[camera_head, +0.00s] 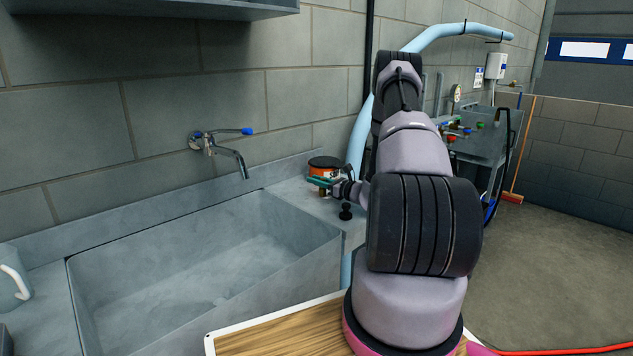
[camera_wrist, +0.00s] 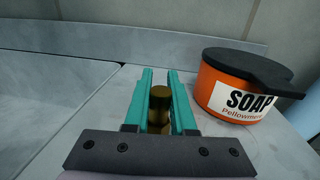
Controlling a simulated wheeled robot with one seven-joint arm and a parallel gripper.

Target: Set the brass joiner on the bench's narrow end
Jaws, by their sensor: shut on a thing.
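The brass joiner (camera_wrist: 160,97) is a small brass-coloured cylinder between the teal fingers of my gripper (camera_wrist: 160,80) in the wrist view. My gripper is shut on it, and the joiner looks upright. In the head view my gripper (camera_head: 322,183) is over the narrow right end of the grey bench (camera_head: 327,208), just in front of the soap tub. The joiner (camera_head: 323,192) shows there only as a small brownish spot below the fingers. I cannot tell whether its base touches the bench top.
An orange soap tub (camera_wrist: 232,92) with a black lid stands close to the right of my fingers; it also shows in the head view (camera_head: 323,170). The sink basin (camera_head: 200,270) opens to the left. A tap (camera_head: 225,152) is on the wall. A pale blue pipe (camera_head: 362,130) runs behind.

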